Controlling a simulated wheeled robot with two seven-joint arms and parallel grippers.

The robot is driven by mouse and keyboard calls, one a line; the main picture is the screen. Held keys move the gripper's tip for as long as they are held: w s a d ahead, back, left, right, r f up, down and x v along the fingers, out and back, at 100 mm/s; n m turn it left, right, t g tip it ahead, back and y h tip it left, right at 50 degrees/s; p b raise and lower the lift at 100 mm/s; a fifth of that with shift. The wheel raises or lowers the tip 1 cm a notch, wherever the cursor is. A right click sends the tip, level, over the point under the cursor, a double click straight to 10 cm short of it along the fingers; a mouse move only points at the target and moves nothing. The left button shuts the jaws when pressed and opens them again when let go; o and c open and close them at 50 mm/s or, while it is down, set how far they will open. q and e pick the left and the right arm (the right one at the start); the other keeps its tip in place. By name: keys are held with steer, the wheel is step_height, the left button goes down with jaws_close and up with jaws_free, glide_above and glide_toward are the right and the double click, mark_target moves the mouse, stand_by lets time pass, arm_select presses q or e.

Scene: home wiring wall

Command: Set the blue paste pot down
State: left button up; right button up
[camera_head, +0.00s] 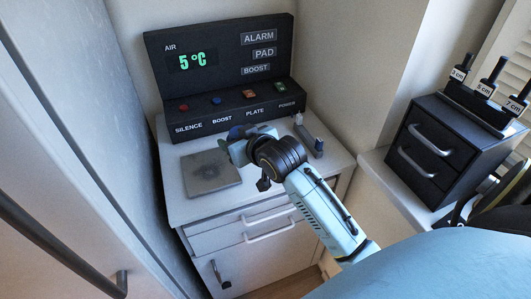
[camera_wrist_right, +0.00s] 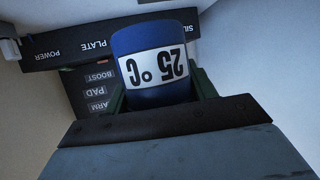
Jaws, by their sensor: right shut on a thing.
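The blue paste pot (camera_wrist_right: 152,38) is held between the fingers of my right gripper (camera_wrist_right: 160,95). Its white label reads "25°C" and appears upside down in the right wrist view. In the head view my right gripper (camera_head: 238,146) is over the white cabinet top, just right of a grey square plate (camera_head: 210,172). Only a small blue part of the pot (camera_head: 236,132) shows there, as the gripper hides the rest. I cannot tell whether the pot touches the cabinet top. My left gripper is not in view.
A black control panel (camera_head: 219,53) reading 5 °C stands behind, with several buttons along its base. A black drawer unit (camera_head: 436,150) stands farther right.

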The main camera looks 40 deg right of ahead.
steer(key=w+d, duration=0.5)
steer(key=d, duration=0.2)
steer(key=shift+m+h, duration=0.3)
steer(key=shift+m, duration=0.1)
steer(key=f, duration=0.6)
steer(key=f+b, duration=0.1)
steer(key=f, duration=0.2)
steer(key=shift+w+d+f, duration=0.1)
steer(key=shift+w+d, duration=0.05)
steer(key=shift+w, duration=0.15)
steer(key=shift+f, duration=0.2)
steer(key=o, duration=1.7)
steer(key=shift+r, duration=0.1)
steer(key=p+v, duration=0.1)
steer(key=v, duration=1.1)
steer(key=shift+s+p, duration=0.1)
steer(key=shift+p, duration=0.2)
